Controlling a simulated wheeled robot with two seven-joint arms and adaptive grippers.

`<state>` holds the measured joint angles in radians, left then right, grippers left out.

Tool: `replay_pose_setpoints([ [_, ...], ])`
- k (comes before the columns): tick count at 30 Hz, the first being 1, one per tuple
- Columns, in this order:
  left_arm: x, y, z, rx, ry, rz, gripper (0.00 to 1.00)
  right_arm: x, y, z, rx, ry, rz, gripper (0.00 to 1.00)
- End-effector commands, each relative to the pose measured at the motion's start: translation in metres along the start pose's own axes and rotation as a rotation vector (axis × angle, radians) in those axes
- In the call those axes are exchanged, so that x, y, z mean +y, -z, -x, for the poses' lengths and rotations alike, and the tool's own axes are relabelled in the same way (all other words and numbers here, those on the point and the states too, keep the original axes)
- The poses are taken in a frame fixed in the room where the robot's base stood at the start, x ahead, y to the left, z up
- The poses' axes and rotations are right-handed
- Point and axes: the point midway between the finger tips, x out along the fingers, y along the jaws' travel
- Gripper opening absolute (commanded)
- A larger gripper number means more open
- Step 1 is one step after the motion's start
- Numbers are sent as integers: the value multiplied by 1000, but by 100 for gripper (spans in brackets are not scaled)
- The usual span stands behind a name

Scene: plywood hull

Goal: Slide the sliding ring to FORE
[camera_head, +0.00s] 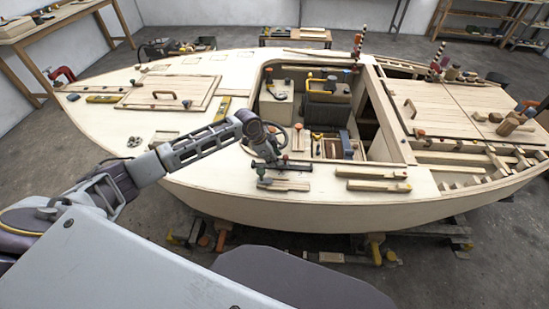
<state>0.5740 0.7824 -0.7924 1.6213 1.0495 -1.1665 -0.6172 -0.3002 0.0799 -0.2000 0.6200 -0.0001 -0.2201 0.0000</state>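My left arm reaches in from the left over the plywood hull (150,125). My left gripper (266,170) points down at the near side deck, just in front of the open cockpit. It is at a small dark bar fitting (297,167) on a wooden base plate (290,185). The sliding ring cannot be told apart there; the gripper and wrist cover part of the fitting, and no FORE marking is legible. Whether the fingers are open or shut on something is too small to tell. My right gripper is not in view.
The cockpit holds a dark box with a yellow handle (322,84) and small tools. Two wooden strips (372,179) lie on the deck right of the gripper. A hatch panel with a handle (171,95) lies left. Clamps stand along the right edge.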

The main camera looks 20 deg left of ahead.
Motion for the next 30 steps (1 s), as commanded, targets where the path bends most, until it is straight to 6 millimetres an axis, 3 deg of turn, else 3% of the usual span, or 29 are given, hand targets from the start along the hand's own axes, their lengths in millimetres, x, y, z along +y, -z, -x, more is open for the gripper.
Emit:
replay_pose_setpoints([
  [11, 0, 0, -4, 0, 0, -1, 31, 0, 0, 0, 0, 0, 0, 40],
  [18, 0, 0, -4, 0, 0, -1, 1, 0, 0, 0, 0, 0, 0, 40],
  [30, -1, -2, -2, 0, 1, 1, 0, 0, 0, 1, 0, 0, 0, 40],
])
